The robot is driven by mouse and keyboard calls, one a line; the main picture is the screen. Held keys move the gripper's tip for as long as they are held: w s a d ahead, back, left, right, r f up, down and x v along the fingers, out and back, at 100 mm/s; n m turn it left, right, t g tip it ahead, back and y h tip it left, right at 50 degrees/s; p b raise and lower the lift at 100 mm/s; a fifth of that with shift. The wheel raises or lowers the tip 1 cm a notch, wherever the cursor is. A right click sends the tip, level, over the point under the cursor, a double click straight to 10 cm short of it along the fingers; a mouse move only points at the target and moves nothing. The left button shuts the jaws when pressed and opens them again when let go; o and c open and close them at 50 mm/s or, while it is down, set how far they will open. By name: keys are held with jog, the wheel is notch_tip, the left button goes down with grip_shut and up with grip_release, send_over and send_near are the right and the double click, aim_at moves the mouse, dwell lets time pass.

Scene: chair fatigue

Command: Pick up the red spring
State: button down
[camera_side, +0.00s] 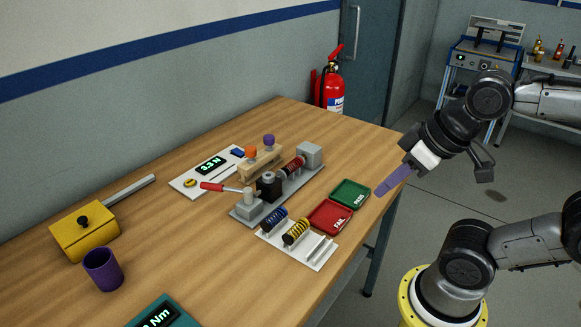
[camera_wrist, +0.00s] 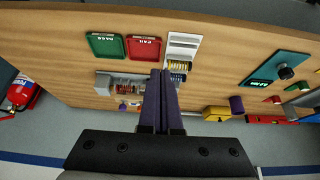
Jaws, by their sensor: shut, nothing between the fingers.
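The red spring (camera_side: 293,167) sits in the grey test fixture (camera_side: 312,156), between the fixture's end block and its dark middle part. My gripper (camera_side: 381,191) has purple fingers and is shut and empty. In the wrist view the fingertips (camera_wrist: 162,73) are together.
A white rack (camera_side: 318,250) holds a blue spring (camera_side: 273,219) and a yellow spring (camera_side: 295,232). Beside it lie a red FAIL tray (camera_side: 330,216) and a green PASS tray (camera_side: 350,193). A wooden stand (camera_side: 260,164) with knobs is behind the fixture. A purple cup (camera_side: 103,269) stands left.

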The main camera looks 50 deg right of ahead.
jog(key=c, duration=0.5)
grip_release()
